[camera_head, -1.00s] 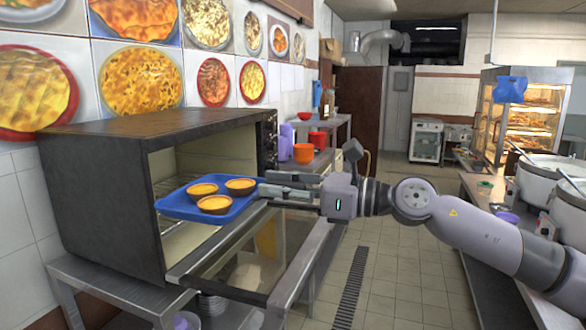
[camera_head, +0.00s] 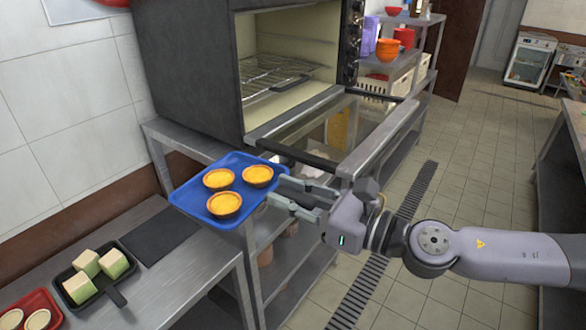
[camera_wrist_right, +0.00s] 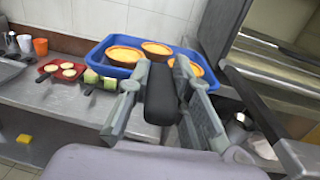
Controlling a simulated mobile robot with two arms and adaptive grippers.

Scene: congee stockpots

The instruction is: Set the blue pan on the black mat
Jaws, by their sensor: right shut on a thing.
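The blue pan (camera_head: 188,197) is a flat square tray holding three orange-filled tarts (camera_head: 219,179). It is in the air outside the oven, in front of the steel stand. My right gripper (camera_head: 277,190) is shut on its near right side. In the wrist view the fingers (camera_wrist_right: 160,70) lie either side of a black handle (camera_wrist_right: 161,98), with the pan (camera_wrist_right: 91,56) beyond them. The black mat (camera_head: 155,236) lies bare on the steel counter, to the left of and below the pan in the head view. My left gripper is not in view.
The oven (camera_head: 190,70) stands open with an empty wire rack (camera_head: 272,75) and its door (camera_head: 340,125) lowered. A black pan with green-and-white blocks (camera_head: 88,276) sits left of the mat. A red tray (camera_head: 38,300) with pale rounds is farther left.

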